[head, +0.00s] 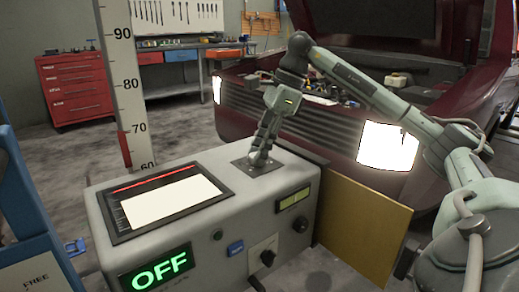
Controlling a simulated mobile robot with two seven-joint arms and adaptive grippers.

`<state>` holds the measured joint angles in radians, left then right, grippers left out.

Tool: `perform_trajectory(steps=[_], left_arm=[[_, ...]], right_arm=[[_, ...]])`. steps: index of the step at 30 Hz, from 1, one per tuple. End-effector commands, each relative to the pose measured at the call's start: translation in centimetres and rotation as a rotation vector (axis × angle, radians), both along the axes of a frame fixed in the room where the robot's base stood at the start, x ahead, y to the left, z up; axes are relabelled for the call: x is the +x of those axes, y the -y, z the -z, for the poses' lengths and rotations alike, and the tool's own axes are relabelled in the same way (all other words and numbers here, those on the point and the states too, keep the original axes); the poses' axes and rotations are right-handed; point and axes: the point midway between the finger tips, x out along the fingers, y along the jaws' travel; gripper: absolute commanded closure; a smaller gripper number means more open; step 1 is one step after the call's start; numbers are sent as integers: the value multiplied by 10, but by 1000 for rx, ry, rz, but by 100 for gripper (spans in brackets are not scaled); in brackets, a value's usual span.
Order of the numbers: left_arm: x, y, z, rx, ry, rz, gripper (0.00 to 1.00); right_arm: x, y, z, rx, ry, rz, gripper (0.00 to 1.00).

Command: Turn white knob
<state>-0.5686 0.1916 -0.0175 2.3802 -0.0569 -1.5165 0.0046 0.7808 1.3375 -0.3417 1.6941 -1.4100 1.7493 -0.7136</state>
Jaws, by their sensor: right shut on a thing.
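The grey control console (215,220) stands in front of me in the head view. On its top, at the right, is a dark square plate (242,165). My right gripper (258,159) comes down onto this plate from above and is shut on the white knob there. The fingers hide nearly all of the knob, so its angle cannot be told. The console's front has a green "OFF" display (157,271), a black lever on a white plate (264,256), a blue button (235,248) and a dark round knob (300,224). My left gripper is not in view.
A screen (172,200) lies on the console top at the left. A dark red car (390,60) with its hood up stands behind, with a yellow-brown panel (362,228) right of the console. A measuring post (122,85) rises behind the console. A red tool cabinet (75,90) stands far left.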

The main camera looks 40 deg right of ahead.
Motion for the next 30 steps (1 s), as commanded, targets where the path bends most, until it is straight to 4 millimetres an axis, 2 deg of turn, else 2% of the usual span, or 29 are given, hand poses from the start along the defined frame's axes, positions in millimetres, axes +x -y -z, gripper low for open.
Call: perform_trajectory(steps=[8,20,24,30], left_arm=[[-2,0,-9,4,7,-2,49],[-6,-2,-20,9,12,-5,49],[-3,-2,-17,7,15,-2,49],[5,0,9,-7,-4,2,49]], right_arm=[[-2,0,1,-3,1,168,97],[-3,-3,-1,-3,1,540,97],[-3,-4,-1,-3,0,673,97],[-3,-5,-3,-1,1,862,97]])
